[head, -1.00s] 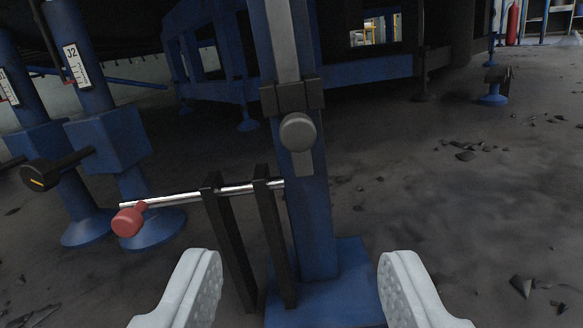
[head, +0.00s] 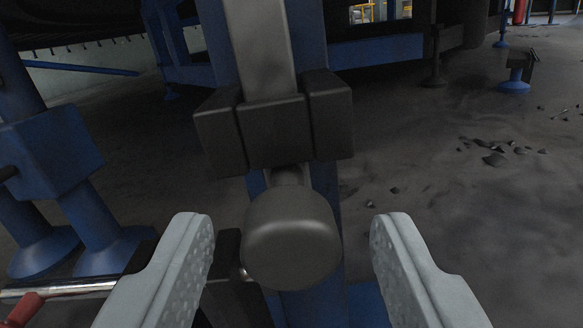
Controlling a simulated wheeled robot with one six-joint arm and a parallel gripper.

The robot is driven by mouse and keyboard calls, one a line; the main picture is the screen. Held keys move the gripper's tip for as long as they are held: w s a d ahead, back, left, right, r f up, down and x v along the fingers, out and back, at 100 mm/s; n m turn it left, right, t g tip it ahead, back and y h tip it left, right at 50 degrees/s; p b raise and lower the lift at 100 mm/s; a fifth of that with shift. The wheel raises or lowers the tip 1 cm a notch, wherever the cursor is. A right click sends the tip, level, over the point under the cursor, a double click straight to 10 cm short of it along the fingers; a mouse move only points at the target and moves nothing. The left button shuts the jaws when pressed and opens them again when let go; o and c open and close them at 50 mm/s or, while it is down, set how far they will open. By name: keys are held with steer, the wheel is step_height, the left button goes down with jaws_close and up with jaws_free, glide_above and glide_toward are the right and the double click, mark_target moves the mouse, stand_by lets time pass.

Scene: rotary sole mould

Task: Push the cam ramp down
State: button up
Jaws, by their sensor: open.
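A grey metal bar (head: 261,50), which looks like the cam ramp, runs upright down the front of a blue post (head: 312,35). It passes behind a dark guide block (head: 275,130). A round dark grey knob (head: 292,240) sticks out towards me just below the block. My gripper (head: 292,228) is open, with one pale, dimpled finger to the left of the knob and one to the right. I see a gap on both sides, and nothing is held.
A red-knobbed lever (head: 22,310) on a shiny rod (head: 65,289) lies low at the left. Blue stands (head: 50,150) rise behind it. A blue machine frame (head: 385,50) crosses the back. The floor at the right is open, with scattered dark debris (head: 495,158).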

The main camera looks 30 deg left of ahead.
steer(key=shift+x, duration=0.9)
jaws_close()
step_height(320, 180, down, 7)
steer(key=shift+f, duration=0.2)
jaws_free()
steer(key=shift+s, duration=0.1)
steer(key=v, duration=1.7)
